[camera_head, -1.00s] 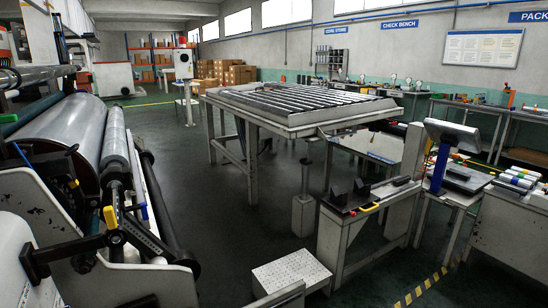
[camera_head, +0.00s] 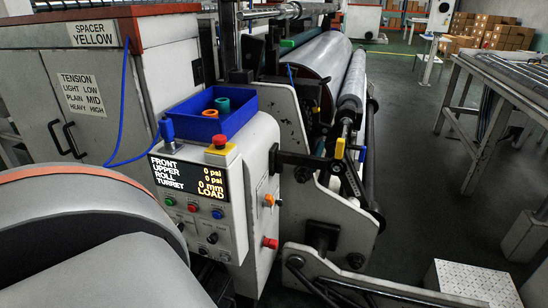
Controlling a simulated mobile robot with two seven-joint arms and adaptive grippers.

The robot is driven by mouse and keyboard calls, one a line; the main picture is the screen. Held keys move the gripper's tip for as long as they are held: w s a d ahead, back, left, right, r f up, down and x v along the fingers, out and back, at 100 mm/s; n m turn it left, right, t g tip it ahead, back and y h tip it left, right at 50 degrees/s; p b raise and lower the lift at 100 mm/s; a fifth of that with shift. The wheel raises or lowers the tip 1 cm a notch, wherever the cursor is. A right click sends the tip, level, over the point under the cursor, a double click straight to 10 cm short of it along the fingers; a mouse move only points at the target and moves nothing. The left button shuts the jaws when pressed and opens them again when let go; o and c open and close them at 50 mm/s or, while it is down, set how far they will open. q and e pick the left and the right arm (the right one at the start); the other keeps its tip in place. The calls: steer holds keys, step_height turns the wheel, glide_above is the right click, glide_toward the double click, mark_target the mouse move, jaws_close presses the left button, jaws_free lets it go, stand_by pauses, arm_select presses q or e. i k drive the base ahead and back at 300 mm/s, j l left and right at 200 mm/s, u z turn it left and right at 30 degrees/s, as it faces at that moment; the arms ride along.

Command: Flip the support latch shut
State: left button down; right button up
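The winder's end frame stands right of centre in the head view. On it a black bracket arm (camera_head: 300,160) reaches right toward the end of the grey roller (camera_head: 354,82). Near that end a short yellow grip (camera_head: 340,148) stands nearly upright; it looks like part of the support latch. A black slotted link (camera_head: 352,182) slopes down to the right below it. I cannot tell whether the latch is fully open or shut. Neither of my grippers is in view.
A control console with a lit display (camera_head: 187,177) stands left of the latch, with a blue bin (camera_head: 210,112) on top. A red mushroom button (camera_head: 220,141) sits beside the bin. A white textured step (camera_head: 470,285) is at lower right.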

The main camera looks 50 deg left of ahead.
mark_target(269, 200)
steer(key=i+j+u, duration=0.1)
steer(key=u, duration=1.4)
steer(key=i+j, duration=0.05)
steer(key=j, duration=0.05)
